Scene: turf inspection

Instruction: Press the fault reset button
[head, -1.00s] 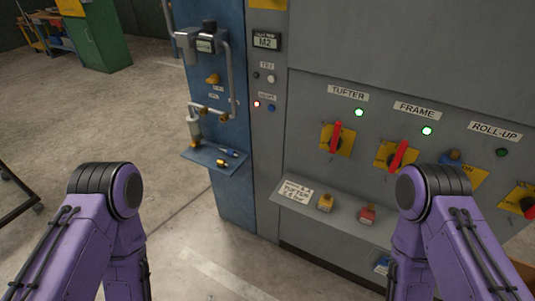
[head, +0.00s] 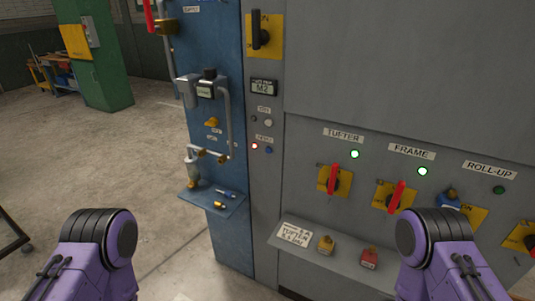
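A narrow grey panel strip stands between the blue panel and the wide grey cabinet. On it, below a small label too small to read surely, a lit red lamp (head: 255,147) sits beside a small blue button (head: 269,150). The blue button may be the fault reset button; I cannot read its label. A white round button (head: 268,123) sits above it, under another small label. Both of my purple arms show at the lower left and lower right, apart from the panel. Neither gripper is in the picture.
A grey shelf (head: 335,262) juts from the cabinet, holding a card, a yellow lock (head: 326,245) and a red lock (head: 369,258). A blue shelf (head: 222,207) and pipes project from the blue panel (head: 222,60). Red-handled switches (head: 333,178) line the cabinet. Floor at left is open.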

